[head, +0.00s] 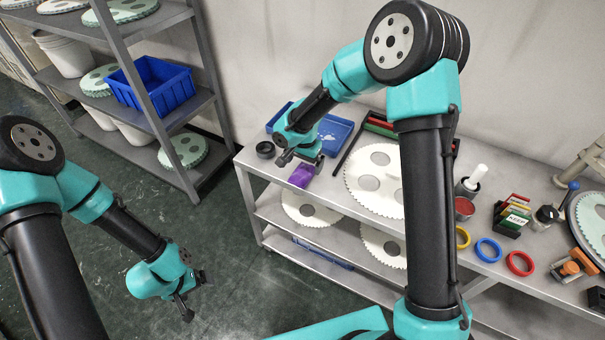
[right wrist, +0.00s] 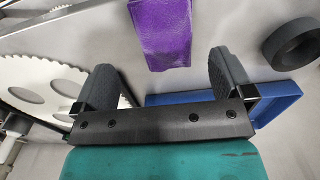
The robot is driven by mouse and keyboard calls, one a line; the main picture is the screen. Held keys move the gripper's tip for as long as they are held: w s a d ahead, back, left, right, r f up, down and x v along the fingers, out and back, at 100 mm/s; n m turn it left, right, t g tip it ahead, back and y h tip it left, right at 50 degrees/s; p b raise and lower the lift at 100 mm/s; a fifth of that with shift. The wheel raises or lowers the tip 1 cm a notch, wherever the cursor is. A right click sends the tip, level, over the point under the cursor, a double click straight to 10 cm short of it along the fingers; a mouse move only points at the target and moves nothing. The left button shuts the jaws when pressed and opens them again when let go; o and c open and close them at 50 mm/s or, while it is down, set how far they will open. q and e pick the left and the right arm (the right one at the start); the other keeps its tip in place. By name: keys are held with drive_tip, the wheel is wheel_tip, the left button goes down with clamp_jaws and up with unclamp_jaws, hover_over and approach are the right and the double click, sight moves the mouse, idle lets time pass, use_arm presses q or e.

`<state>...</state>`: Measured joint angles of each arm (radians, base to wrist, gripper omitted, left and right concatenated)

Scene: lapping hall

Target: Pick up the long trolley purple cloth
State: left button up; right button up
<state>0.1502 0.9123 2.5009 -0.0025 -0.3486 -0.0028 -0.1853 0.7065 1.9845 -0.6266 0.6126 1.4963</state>
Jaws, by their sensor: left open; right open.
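The purple cloth (head: 301,176) lies on the trolley's top (head: 332,200) near its left end, just below my right gripper in the head view. It also shows in the right wrist view (right wrist: 163,32) as a folded purple strip at the top, ahead of and between the fingers. My right gripper (head: 300,160) is open and empty, and its fingers (right wrist: 165,82) are apart from the cloth in the wrist view. My left gripper (head: 195,294) is open and empty over the green floor, away from the trolley.
A blue tray (head: 340,131), a black ring (head: 265,149) and a large white toothed disc (head: 357,190) are near the cloth. Coloured rings (head: 488,250) and other items crowd the trolley's right part. A grey shelf rack (head: 123,55) with a blue crate (head: 172,86) stands at left.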

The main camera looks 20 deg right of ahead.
sight(303, 171)
drive_tip(key=shift+f, duration=0.1)
drive_tip(key=shift+w+a+f, duration=0.1)
drive_tip(key=shift+w+f, duration=0.1)
drive_tip(key=shift+f, duration=1.05)
drive_tip(key=shift+w+a+f, duration=0.1)
drive_tip(key=shift+w+f, duration=0.05)
drive_tip(key=shift+f, duration=1.1)
drive_tip(key=shift+c, duration=0.5)
drive_tip(key=c, duration=0.9)
